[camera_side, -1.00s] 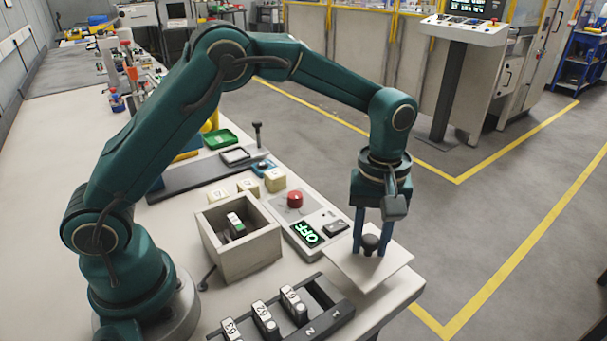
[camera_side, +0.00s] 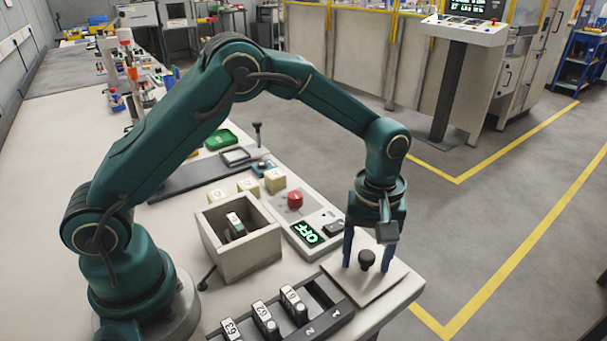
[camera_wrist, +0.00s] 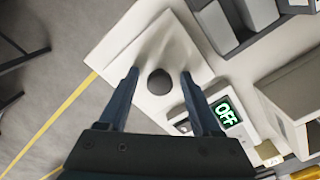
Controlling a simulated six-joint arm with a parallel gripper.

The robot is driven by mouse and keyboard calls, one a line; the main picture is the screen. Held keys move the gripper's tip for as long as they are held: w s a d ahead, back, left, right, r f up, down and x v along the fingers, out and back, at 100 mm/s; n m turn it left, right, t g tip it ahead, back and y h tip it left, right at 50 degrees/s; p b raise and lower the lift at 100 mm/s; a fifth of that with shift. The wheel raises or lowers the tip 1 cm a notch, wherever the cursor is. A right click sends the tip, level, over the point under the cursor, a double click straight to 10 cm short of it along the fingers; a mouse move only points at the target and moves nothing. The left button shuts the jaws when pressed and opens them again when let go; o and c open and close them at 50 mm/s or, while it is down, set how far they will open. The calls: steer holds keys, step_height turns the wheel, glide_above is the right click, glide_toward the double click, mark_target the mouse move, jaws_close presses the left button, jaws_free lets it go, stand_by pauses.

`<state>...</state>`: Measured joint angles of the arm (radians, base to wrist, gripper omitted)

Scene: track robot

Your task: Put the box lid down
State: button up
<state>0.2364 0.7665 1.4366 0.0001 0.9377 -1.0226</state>
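The box lid (camera_side: 362,286) is a flat white square plate with a dark round knob. It lies on the table near its right front corner, and it also shows in the wrist view (camera_wrist: 128,47). The knob (camera_side: 367,259) stands up from its middle. My gripper (camera_side: 364,264) is open, one finger on each side of the knob with a gap to both. In the wrist view the knob (camera_wrist: 159,82) sits between the spread fingers. The open box (camera_side: 240,250) stands to the left with a small block (camera_side: 235,226) inside.
A control panel with a red button (camera_side: 295,200) and a green OFF display (camera_side: 306,233) lies between box and lid. A dark rack of numbered blocks (camera_side: 267,320) is at the front. Beyond the table's right edge is open floor.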

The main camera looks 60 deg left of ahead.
mark_target(367, 255)
steer(key=s+a+r+m+t, duration=0.1)
steer(key=s+a+r+m, duration=0.15)
steer(key=r, duration=1.35)
steer(key=s+a+m+t, duration=0.2)
steer(key=s+m, duration=0.1)
steer(key=s, duration=0.4)
steer(key=s+a+f+m+t, duration=0.1)
steer(key=s+a+m+t, duration=0.1)
steer(key=s, duration=0.5)
steer(key=shift+a+f+m+t, duration=0.3)
steer(key=shift+a+m, duration=0.45)
steer(key=shift+s, duration=0.1)
